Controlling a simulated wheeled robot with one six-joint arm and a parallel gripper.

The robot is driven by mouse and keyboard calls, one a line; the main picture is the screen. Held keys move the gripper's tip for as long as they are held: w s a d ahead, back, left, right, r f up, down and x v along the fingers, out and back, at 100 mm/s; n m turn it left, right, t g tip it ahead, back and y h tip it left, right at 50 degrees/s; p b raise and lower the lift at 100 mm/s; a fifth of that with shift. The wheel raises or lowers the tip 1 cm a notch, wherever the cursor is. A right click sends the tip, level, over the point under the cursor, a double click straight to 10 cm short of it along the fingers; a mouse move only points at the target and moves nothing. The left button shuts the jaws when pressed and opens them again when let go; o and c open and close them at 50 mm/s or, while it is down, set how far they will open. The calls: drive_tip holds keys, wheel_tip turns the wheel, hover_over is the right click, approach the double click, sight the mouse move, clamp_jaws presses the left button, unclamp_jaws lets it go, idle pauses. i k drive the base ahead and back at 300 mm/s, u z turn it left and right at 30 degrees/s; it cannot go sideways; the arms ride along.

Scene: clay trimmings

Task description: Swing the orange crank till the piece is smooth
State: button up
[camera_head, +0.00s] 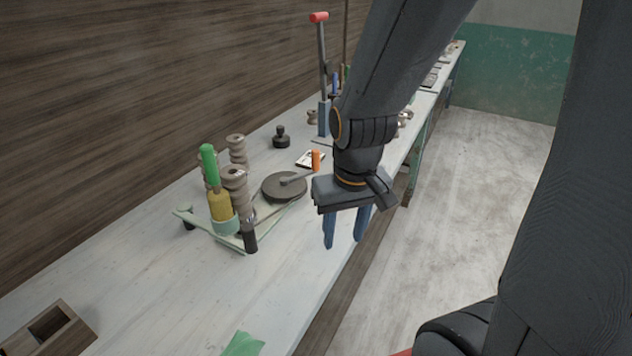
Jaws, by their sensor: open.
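The crank's orange grip (316,160) stands upright at the end of a short arm on a dark round wheel (284,187). The wheel lies at the right corner of a pale green frame (215,238) on the bench. A yellow piece (220,204) stands at the frame's left side, in a pale green cup, with a green handle (208,163) above it. How smooth its surface is, I cannot tell. My gripper (345,242) is open and empty, fingers down, in front of and to the right of the orange grip, apart from it.
Several grey-brown spools (236,180) stand around the yellow piece. A tall red-topped lever (321,70) and a black knob (281,138) stand farther back. A wooden box (50,328) and a green cloth-like scrap (242,344) lie near. The front of the bench (200,295) is mostly clear.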

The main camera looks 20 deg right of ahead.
sight(283, 187)
drive_tip(key=u, duration=0.15)
drive_tip(key=k, duration=0.45)
drive_tip(key=z, duration=0.85)
drive_tip(key=i, duration=1.15)
drive_tip(key=u, duration=0.45)
